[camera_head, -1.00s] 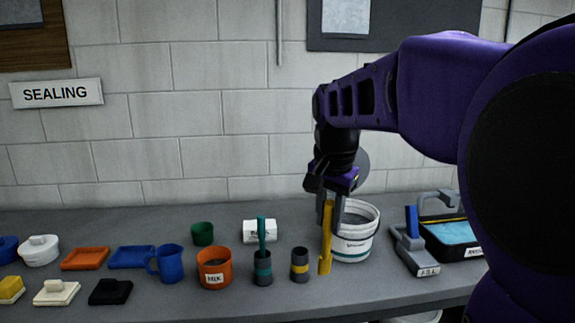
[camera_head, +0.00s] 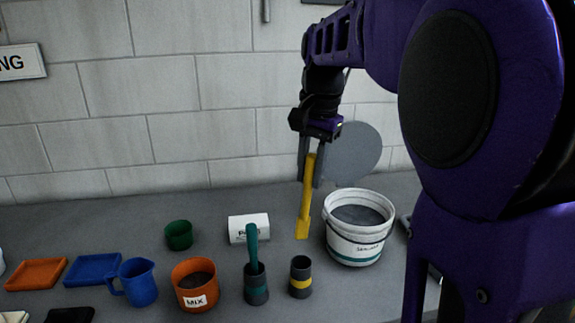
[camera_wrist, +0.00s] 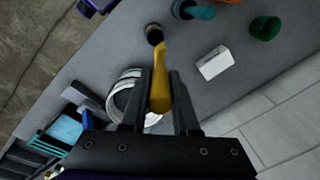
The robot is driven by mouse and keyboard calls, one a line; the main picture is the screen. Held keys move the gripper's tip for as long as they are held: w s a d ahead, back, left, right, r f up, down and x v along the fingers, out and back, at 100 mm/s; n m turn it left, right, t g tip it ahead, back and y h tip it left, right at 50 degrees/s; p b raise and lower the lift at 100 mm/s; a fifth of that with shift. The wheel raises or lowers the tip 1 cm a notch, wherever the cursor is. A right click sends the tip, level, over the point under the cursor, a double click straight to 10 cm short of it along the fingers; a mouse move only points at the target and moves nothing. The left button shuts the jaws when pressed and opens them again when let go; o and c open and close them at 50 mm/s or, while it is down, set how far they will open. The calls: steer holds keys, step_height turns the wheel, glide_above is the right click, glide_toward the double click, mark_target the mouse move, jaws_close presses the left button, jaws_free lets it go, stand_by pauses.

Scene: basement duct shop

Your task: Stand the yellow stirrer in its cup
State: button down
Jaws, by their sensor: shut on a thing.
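My gripper (camera_head: 311,168) is shut on the yellow stirrer (camera_head: 304,212), which hangs down with its wide end lowest, slightly tilted, above the bench. In the wrist view the stirrer (camera_wrist: 160,85) lies between the fingers (camera_wrist: 160,100) and points towards a dark cup (camera_wrist: 154,34). The grey cup with the yellow band (camera_head: 300,277) stands upright and empty on the bench, below the stirrer and slightly to its left. A teal stirrer (camera_head: 252,245) stands in the grey cup with the teal band (camera_head: 257,284), to the left of it.
A white bucket (camera_head: 356,248) stands close to the right of the yellow-banded cup, its round grey lid tilted up behind. An orange MIX cup (camera_head: 195,285), a blue jug (camera_head: 138,284), a green cup (camera_head: 179,235) and a white labelled block (camera_head: 248,227) stand left. Bare bench lies behind.

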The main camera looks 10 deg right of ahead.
steer(key=shift+s+f+b, duration=0.15)
steer(key=shift+f+b, duration=0.45)
steer(key=shift+f, duration=0.1)
step_height(320, 180, down, 5)
steer(key=b, duration=0.4)
steer(key=shift+r, duration=0.2)
step_height(320, 180, down, 7)
steer(key=b, duration=0.4)
steer(key=c, duration=0.6)
jaws_free()
step_height(320, 180, up, 17)
steer(key=p, duration=0.4)
glide_above(310, 190)
steer(key=s+d, duration=0.1)
steer(key=s, duration=0.1)
steer(key=shift+w+r, duration=0.2)
